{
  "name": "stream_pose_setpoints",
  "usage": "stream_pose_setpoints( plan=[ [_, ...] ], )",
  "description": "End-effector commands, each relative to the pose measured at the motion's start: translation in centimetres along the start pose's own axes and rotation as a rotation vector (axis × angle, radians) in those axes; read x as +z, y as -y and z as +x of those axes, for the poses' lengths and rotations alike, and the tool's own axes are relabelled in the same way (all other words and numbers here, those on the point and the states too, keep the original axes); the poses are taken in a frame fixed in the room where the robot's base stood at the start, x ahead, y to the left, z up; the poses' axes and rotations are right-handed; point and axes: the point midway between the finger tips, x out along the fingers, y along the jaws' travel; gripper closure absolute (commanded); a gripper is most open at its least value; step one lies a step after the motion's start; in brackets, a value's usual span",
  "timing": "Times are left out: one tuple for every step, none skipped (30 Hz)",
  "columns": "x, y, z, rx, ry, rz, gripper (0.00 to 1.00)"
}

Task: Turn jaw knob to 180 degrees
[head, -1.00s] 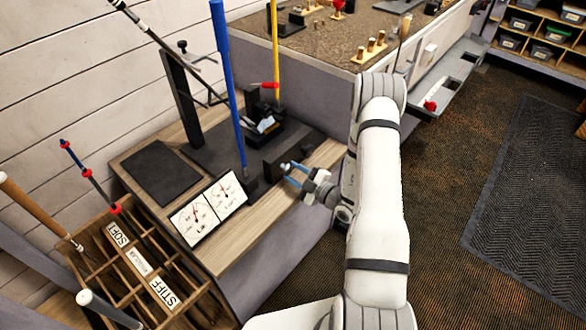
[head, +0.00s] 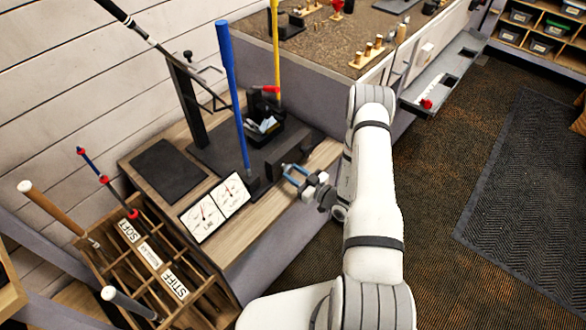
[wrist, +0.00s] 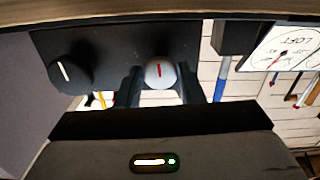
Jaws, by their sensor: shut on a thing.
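My gripper (head: 294,174) is at the front face of a dark block (head: 289,150) on the bench, seen in the head view. In the wrist view its two dark fingers (wrist: 160,88) are closed around the sides of a round silver knob (wrist: 160,72). A red mark on that knob stands nearly upright in the picture. A black knob (wrist: 70,74) with a slanted white line sits to the left on the same dark panel, apart from the fingers. No label shows which is the jaw knob. In the head view the knobs are hidden.
Two dial gauges (head: 216,207) lie on the bench left of my gripper. A blue shaft (head: 232,95) stands behind them. A wooden bin (head: 150,262) with labelled slots is at lower left. Carpeted floor is clear at right.

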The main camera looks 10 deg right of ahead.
Motion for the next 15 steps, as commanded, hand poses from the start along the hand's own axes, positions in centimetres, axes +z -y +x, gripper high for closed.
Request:
stream_pose_setpoints(
  plan=[
    [0.03,0.38,-0.15,-0.005,0.010,0.025,0.89],
    [0.07,0.40,-0.15,-0.005,0.010,0.033,0.89],
    [0.13,0.41,-0.15,-0.005,0.010,0.044,0.89],
    [0.17,0.42,-0.14,-0.005,0.010,0.051,0.89],
    [0.20,0.42,-0.13,-0.005,0.010,0.057,0.89],
    [0.23,0.42,-0.12,-0.006,0.009,0.062,0.89],
    [0.25,0.43,-0.12,-0.006,0.009,0.066,0.89],
    [0.27,0.43,-0.11,-0.006,0.009,0.069,0.89],
    [0.30,0.44,-0.11,-0.006,0.009,0.072,0.89],
    [0.32,0.44,-0.10,-0.006,0.009,0.074,0.89],
    [0.33,0.46,-0.11,-0.006,0.008,0.074,0.89],
    [0.35,0.48,-0.12,-0.006,0.008,0.074,0.89],
    [0.37,0.49,-0.12,-0.006,0.008,0.074,0.89],
    [0.37,0.50,-0.12,-0.006,0.008,0.074,0.89],
    [0.38,0.51,-0.12,-0.006,0.008,0.073,0.89]
  ],
)
